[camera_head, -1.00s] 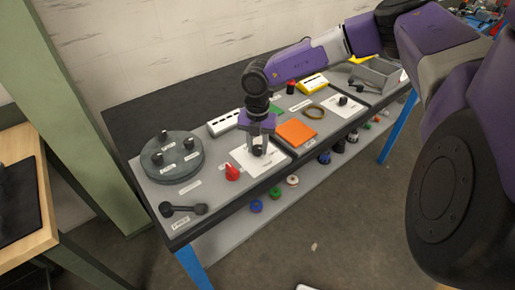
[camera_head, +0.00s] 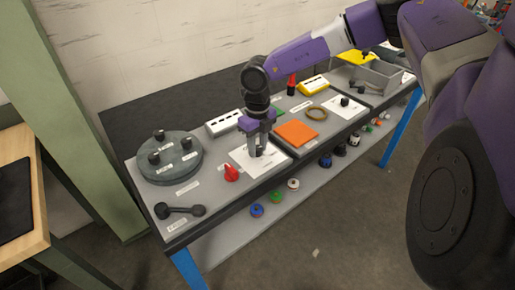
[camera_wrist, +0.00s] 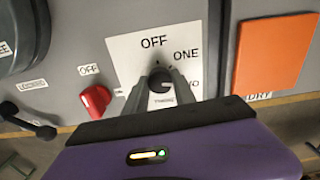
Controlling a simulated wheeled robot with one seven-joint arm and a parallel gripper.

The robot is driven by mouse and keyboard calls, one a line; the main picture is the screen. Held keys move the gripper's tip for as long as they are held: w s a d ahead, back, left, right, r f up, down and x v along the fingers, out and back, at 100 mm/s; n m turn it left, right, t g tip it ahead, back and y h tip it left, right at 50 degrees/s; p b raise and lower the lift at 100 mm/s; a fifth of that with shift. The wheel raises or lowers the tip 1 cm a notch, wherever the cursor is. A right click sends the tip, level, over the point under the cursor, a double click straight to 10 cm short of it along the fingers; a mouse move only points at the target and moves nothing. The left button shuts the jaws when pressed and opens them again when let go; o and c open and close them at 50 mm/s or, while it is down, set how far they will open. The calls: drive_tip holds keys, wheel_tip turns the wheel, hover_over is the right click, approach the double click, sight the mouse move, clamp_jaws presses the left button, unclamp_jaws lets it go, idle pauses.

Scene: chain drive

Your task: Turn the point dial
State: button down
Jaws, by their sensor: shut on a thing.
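The point dial (camera_wrist: 160,78) is a dark round knob on a white plate (camera_wrist: 125,48) marked OFF, ONE and a third, partly covered word, in the wrist view. My gripper (camera_wrist: 161,84) is shut on the dial, with one grey finger on each side of it. The fingers cover part of the plate and its lower label. Which mark the dial points to is not clear. In the head view, my gripper (camera_head: 257,150) points down over the white plate (camera_head: 243,160), and its fingers largely hide the dial.
A red knob (camera_head: 231,173) stands close left of the plate. A round grey disc (camera_head: 170,167) with black knobs and a black lever (camera_head: 180,211) are farther left. An orange pad (camera_head: 296,133) lies right. The bench front edge is near.

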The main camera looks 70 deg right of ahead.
sight(258, 148)
drive_tip(key=n, duration=0.4)
drive_tip(key=shift+b, duration=0.4)
drive_tip(key=shift+n, duration=1.9)
drive_tip(key=c, duration=1)
unclamp_jaws()
drive_tip(key=shift+c, duration=0.2)
drive_tip(key=shift+r, duration=0.15)
wheel_tip(258, 148, up, 8)
drive_tip(key=shift+f+b, duration=0.2)
drive_tip(key=shift+b, duration=0.3)
